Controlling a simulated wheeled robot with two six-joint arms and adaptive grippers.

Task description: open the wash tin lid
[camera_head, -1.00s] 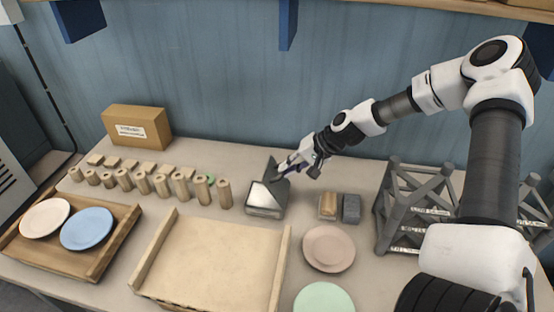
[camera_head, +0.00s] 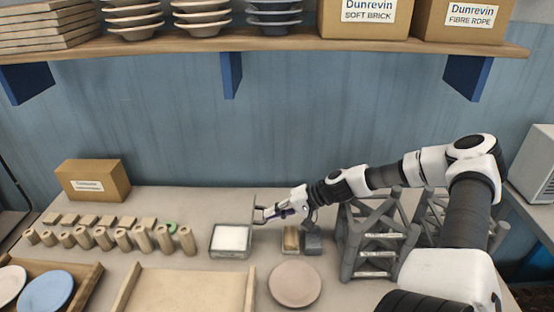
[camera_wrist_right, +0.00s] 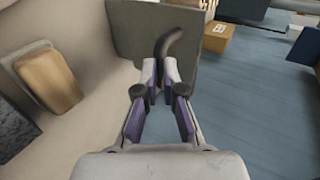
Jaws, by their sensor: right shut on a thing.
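The wash tin (camera_head: 216,252) is a small square metal tin on the bench, with a white filling showing in its open top. Its grey lid (camera_head: 253,205) stands about upright at the tin's right side, seen nearly edge-on. In the right wrist view the lid (camera_wrist_right: 140,35) is a flat grey plate with a dark curved handle (camera_wrist_right: 178,38). My right gripper (camera_head: 266,213) is at the lid's outer side, shut on the handle; its fingertips also show in the wrist view (camera_wrist_right: 160,70). My left gripper is not in view.
A brush-like block (camera_head: 291,238) and a dark grey block (camera_head: 313,243) lie right of the tin. A grey rack (camera_head: 375,240) stands beneath my right arm. Wooden pegs (camera_head: 143,240) line the left. A pink plate (camera_head: 295,284) and a wooden tray (camera_head: 190,290) are in front.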

